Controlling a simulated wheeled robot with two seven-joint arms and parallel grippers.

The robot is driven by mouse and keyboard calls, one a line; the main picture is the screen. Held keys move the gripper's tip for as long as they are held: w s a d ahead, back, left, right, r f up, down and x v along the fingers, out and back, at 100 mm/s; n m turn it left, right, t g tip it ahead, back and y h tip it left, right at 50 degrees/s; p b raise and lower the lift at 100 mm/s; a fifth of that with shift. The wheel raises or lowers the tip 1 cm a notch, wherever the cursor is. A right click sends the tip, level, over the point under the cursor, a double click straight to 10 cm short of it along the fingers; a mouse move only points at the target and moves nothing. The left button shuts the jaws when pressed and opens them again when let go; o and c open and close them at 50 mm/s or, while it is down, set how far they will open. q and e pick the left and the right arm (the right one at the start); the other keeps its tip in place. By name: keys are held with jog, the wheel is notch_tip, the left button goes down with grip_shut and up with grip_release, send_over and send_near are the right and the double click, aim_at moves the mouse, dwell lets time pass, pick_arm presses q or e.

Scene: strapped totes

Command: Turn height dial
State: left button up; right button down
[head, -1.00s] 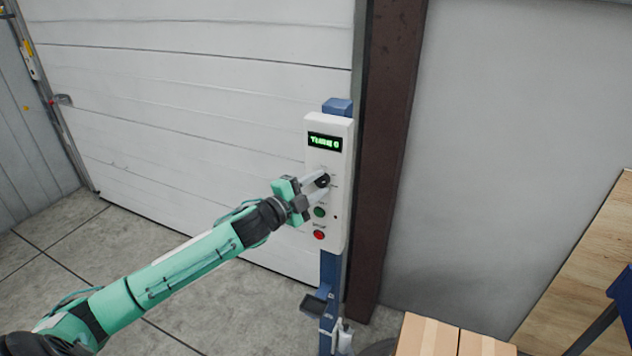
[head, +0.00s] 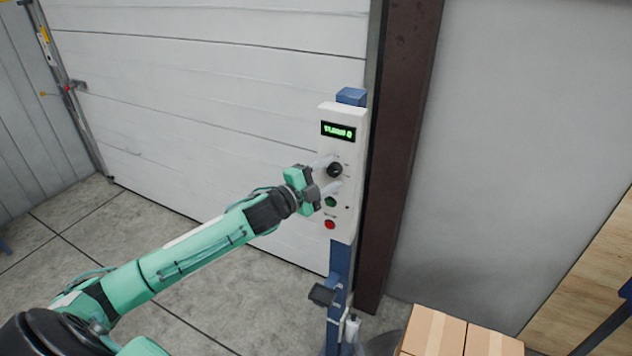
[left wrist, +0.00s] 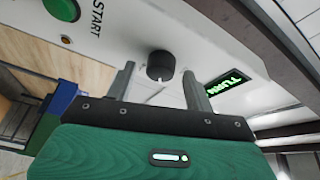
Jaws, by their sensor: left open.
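The height dial is a black round knob (head: 335,170) on a white control panel (head: 343,200), below a green-lit display (head: 338,131). My left gripper (head: 328,174) is open at the panel, its fingers pointing at the dial. In the left wrist view the dial (left wrist: 160,66) shows between the two spread fingertips (left wrist: 160,85), with a gap on both sides. The dial looks ungripped; how far the tips reach along it is hard to tell. The display (left wrist: 232,84) is partly visible there. My right gripper is not in view.
A green button (head: 330,202) and a red button (head: 330,224) sit below the dial. The panel stands on a blue post (head: 338,285) beside a brown column (head: 398,150). Cardboard boxes (head: 455,335) are at lower right. The floor at left is clear.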

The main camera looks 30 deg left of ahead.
pick_arm(q)
jog(key=b+v, duration=0.5)
jog(key=v, duration=0.8)
jog(key=shift+s, duration=0.3)
jog(key=shift+a+f, duration=0.1)
